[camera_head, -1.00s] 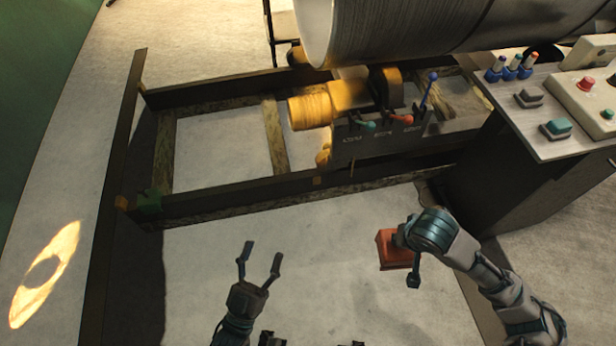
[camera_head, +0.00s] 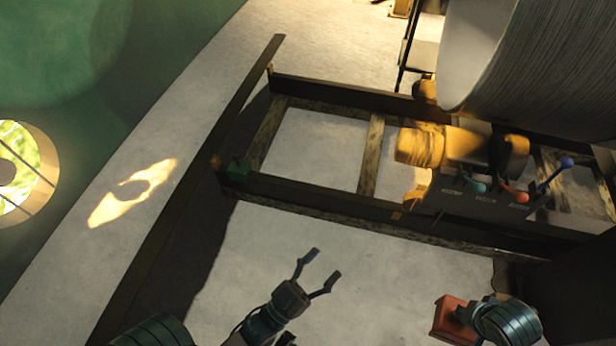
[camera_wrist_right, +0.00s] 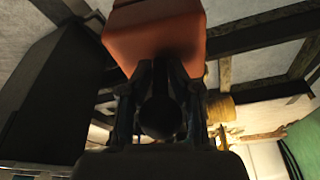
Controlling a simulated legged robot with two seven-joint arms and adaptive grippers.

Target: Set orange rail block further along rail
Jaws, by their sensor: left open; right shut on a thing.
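The orange rail block (camera_head: 452,314) shows at the lower right of the head view, beside my right wrist. In the right wrist view the block (camera_wrist_right: 152,38) fills the top middle, between the fingers of my right gripper (camera_wrist_right: 165,90), which is shut on it. The block is held clear of the rail. My left gripper (camera_head: 320,270) is open and empty over the floor.
A yellow motor (camera_head: 420,147) and a lever panel (camera_head: 486,195) with blue, red and teal handles stand over the frame's right part. A large grey drum (camera_head: 530,60) is behind. A long dark beam (camera_head: 200,170) crosses at left. The floor between is clear.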

